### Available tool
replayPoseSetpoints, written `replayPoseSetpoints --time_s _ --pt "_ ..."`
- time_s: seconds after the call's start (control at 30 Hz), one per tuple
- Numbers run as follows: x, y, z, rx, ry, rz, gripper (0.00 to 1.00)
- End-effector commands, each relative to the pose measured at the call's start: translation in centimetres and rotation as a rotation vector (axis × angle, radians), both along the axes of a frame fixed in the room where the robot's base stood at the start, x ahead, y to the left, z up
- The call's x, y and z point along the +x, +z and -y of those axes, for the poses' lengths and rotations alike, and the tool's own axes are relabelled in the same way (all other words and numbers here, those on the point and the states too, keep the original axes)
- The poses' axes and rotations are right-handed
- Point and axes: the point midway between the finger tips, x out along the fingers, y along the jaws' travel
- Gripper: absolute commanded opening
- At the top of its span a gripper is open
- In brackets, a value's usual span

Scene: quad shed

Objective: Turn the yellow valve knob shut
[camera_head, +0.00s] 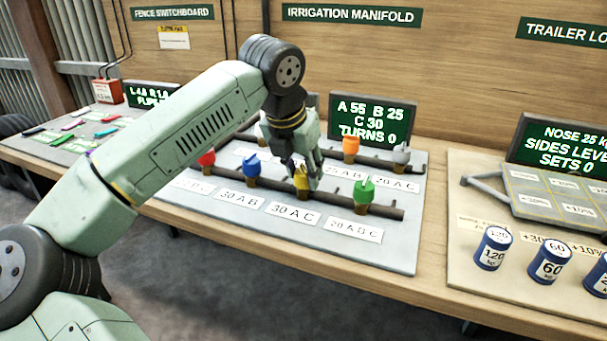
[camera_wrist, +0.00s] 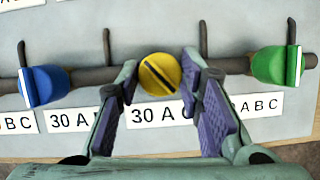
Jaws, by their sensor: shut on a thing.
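The yellow valve knob (camera_head: 301,183) sits on the front pipe of the manifold board, between the blue and green knobs. In the wrist view the yellow knob (camera_wrist: 160,74) is round, with a dark line running diagonally across its top. My gripper (camera_head: 306,172) comes down on it from above and partly hides it in the head view. In the wrist view my gripper (camera_wrist: 159,72) has one finger on each side of the knob and is shut on it. The label (camera_wrist: 160,113) below it begins "30 A C".
The blue knob (camera_head: 252,168) and green knob (camera_head: 364,192) stand close on either side. Red (camera_head: 207,160), orange (camera_head: 351,146) and grey (camera_head: 401,155) knobs are also on the pipes. The display (camera_head: 371,119) behind reads "A 55 B 25 C 30 TURNS 0".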

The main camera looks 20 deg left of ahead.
Motion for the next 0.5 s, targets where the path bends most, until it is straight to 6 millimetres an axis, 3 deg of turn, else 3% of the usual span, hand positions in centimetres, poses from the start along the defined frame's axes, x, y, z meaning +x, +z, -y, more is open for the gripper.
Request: replayPoseSetpoints --time_s 0.5 --pt "0.17 0.13 -0.21 -0.004 -0.466 0.001 0.06"
